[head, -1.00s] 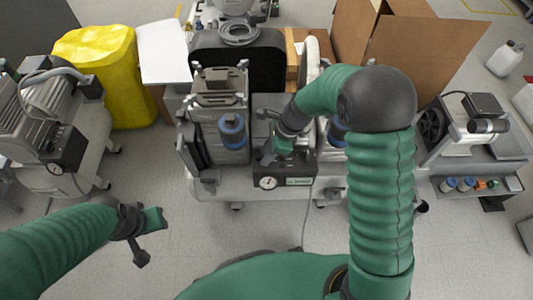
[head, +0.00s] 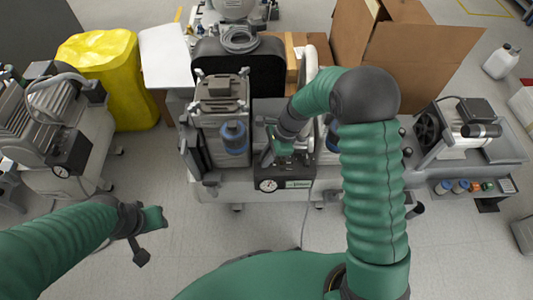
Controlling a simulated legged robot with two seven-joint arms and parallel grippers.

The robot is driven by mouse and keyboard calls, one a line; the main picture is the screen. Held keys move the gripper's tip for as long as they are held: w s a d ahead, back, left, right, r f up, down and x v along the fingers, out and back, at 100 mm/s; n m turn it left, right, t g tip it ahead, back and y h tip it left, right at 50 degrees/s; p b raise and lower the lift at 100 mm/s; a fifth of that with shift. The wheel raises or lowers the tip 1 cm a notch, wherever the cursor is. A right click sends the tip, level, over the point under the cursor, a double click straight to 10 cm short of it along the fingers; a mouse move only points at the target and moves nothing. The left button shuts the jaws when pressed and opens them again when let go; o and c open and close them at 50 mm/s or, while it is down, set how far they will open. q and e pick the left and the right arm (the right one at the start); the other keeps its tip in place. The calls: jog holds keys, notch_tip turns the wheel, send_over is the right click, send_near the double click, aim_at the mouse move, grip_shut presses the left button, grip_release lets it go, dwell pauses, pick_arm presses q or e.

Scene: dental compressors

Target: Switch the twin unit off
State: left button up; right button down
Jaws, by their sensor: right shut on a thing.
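The twin unit (head: 232,190) stands in the middle of the head view. It has a tall grey block on its left with a blue canister (head: 233,137). A dark control box (head: 295,184) with a round white gauge (head: 268,185) is at its front. My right gripper (head: 281,155) reaches down just behind and above this box. It is shut on a small part of the unit, which the gripper and wrist mostly hide. I cannot make out the switch's position. My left gripper (head: 150,236) is over bare floor at the lower left, away from the unit; its jaws are unclear.
Another compressor (head: 45,125) stands at the left, near a yellow bag (head: 103,78). A grey cart with a machine (head: 468,135) is at the right. An open cardboard box (head: 415,50) stands behind. The floor in front is clear.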

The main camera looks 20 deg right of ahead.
jog(key=n+p, duration=0.1)
jog(key=n+g+p, duration=0.1)
jog(key=n+p, duration=0.2)
jog(key=p, duration=0.1)
jog(key=shift+w+a+r+n+g, duration=0.1)
jog(key=shift+w+r+n+g, duration=0.2)
jog(key=shift+r+g, duration=0.1)
jog(key=shift+w+f+n+g+h+p, duration=0.1)
jog(key=shift+n+g+h+p, duration=0.1)
jog(key=shift+n+p, duration=0.4)
jog(key=shift+w+f+n+g+h+p, duration=0.1)
jog(key=shift+n+g+p, duration=0.1)
jog(key=shift+n+p, duration=0.35)
jog(key=shift+a+f+n+g+h+p, duration=0.1)
jog(key=shift+n+g+h+p, duration=0.3)
jog(key=shift+n, duration=1.05)
jog(key=c, duration=1.5)
grip_release()
jog(key=shift+o, duration=0.2)
jog(key=p+v, duration=0.3)
jog(key=v, duration=1.3)
jog(key=shift+w+r+p, duration=0.25)
jog(key=shift+r+p, duration=0.05)
jog(key=shift+p, duration=0.05)
